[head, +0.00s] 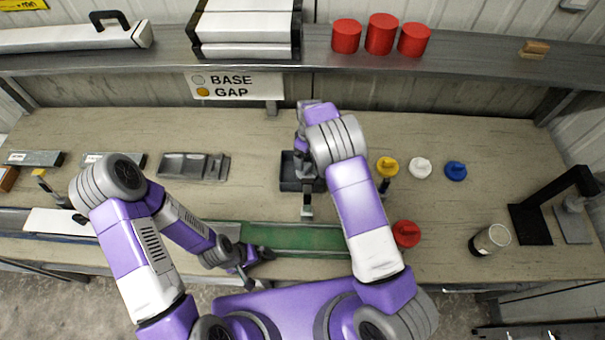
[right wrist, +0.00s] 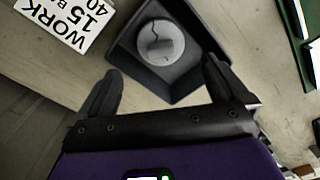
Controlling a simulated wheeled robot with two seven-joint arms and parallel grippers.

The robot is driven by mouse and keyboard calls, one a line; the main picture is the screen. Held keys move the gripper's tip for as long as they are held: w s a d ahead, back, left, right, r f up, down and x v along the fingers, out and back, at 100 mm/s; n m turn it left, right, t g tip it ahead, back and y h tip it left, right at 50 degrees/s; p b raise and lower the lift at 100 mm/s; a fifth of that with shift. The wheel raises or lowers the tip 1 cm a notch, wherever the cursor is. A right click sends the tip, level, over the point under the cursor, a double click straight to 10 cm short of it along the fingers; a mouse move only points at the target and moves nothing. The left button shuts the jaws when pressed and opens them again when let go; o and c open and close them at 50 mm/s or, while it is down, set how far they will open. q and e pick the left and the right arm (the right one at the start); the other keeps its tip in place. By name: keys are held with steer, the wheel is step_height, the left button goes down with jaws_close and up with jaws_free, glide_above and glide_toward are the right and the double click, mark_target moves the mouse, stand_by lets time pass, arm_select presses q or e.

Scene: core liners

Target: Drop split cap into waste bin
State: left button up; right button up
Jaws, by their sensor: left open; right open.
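The split cap (right wrist: 160,43), a pale round disc with a dark jagged crack, lies inside the dark square waste bin (right wrist: 132,72) in the right wrist view. In the head view the bin (head: 288,184) stands mid-bench, partly hidden by my right arm; the cap in it is not visible there. My right gripper (right wrist: 162,70) is open and empty, its fingers spread above the bin's near side, apart from the cap. My left gripper (head: 252,270) is open and low at the bench's front edge, by the green strip.
Yellow (head: 387,167), white (head: 420,168), blue (head: 456,171) and red (head: 406,233) caps sit right of my right arm. A metal can (head: 490,240) and black stand (head: 530,224) are further right. A grey slotted block (head: 193,166) lies left of the bin. A shelf (head: 450,58) spans the back.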

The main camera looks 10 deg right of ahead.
arm_select(q)
steer(key=shift+f+b, duration=0.45)
steer(key=shift+f, duration=0.05)
arm_select(e)
step_height(320, 180, up, 7)
